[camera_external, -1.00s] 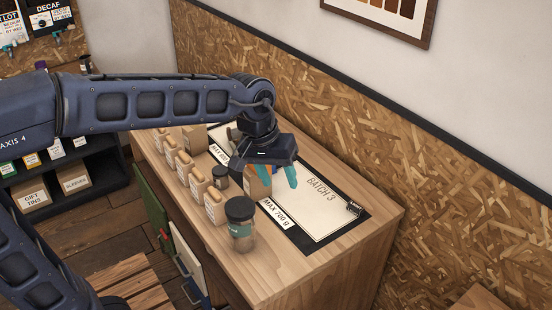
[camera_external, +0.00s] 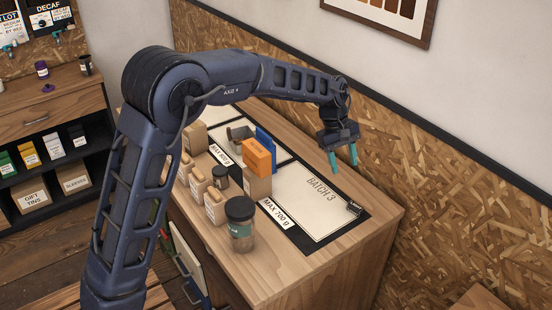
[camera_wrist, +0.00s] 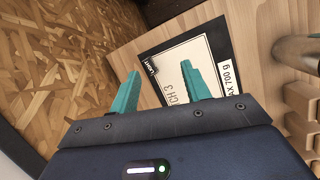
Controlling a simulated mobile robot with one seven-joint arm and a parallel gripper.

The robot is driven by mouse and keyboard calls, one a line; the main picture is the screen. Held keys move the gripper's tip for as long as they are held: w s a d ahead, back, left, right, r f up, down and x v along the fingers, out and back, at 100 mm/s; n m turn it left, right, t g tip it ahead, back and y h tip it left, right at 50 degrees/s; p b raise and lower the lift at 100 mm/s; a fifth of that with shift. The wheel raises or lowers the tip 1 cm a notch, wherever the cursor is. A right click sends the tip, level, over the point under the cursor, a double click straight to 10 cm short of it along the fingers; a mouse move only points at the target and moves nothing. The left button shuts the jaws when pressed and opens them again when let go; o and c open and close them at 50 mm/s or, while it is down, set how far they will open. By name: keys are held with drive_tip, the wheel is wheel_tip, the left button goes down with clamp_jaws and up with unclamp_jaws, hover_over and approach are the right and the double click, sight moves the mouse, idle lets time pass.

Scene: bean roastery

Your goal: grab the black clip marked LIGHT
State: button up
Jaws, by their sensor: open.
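The black clip marked LIGHT (camera_external: 354,209) sits at the near right corner of the BATCH 3 sheet (camera_external: 309,211) on the black mat. It also shows in the wrist view (camera_wrist: 151,68), ahead of my fingers and between their lines. My gripper (camera_external: 343,159) is open and empty, above the back edge of the BATCH 3 sheet, with teal fingers pointing down. The clip is apart from the fingers, nearer the front right. In the wrist view my gripper (camera_wrist: 163,88) has its two fingers spread wide.
An orange box (camera_external: 257,155) on a brown bag and a blue bag stand left of the sheet. A dark-lidded jar (camera_external: 240,224) and several small bags stand along the left. The chipboard wall (camera_external: 440,190) rises behind the counter. The counter's right end is clear.

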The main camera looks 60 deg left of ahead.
drive_tip(key=w+a+f+n+h, duration=0.1)
drive_tip(key=w+a+f+n, duration=0.3)
drive_tip(key=w+f, duration=0.75)
hover_over(356, 206)
drive_tip(key=a, duration=0.2)
drive_tip(key=shift+g, duration=0.3)
wheel_tip(356, 206, down, 6)
drive_tip(key=shift+s+f, duration=0.1)
drive_tip(key=shift+f, duration=0.15)
drive_tip(key=shift+a+x, duration=0.15)
drive_tip(key=shift+x, duration=1.2)
drive_tip(key=shift+a+x, duration=0.15)
drive_tip(key=shift+x, duration=1.15)
drive_tip(key=shift+s+f, duration=0.1)
clamp_jaws()
